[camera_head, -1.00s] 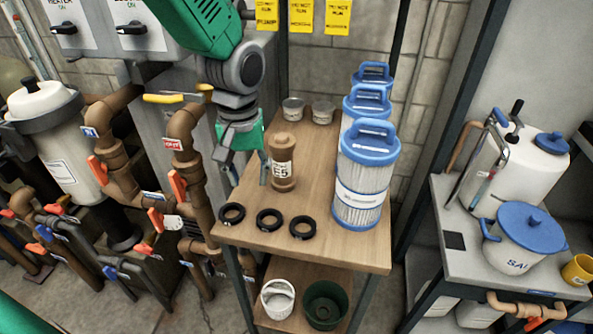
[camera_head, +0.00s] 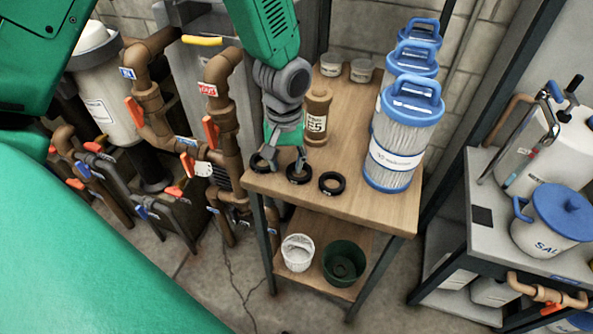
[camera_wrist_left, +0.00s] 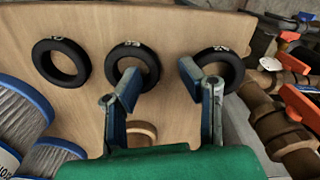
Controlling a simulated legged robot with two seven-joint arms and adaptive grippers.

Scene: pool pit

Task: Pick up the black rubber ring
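Three black rubber rings lie flat in a row along the front edge of the wooden shelf top: a left ring (camera_head: 254,166), a middle ring (camera_head: 299,181) and a right ring (camera_head: 323,187). In the left wrist view the order is reversed, with the middle ring (camera_wrist_left: 112,72) in the centre and the head view's left ring (camera_wrist_left: 238,72) at right. My left gripper (camera_head: 285,164) points down at the left and middle rings, its fingers apart and empty. In the wrist view the gripper (camera_wrist_left: 159,80) overlaps parts of both rings. Whether it touches them is unclear. My right gripper is not visible.
A brown bottle (camera_head: 317,118) stands just behind the rings. Tall blue-capped filter cartridges (camera_head: 392,160) stand on the right of the shelf top (camera_head: 385,213). Pipes with orange valve handles (camera_head: 210,130) are close on the left. White and green buckets (camera_head: 343,262) sit below.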

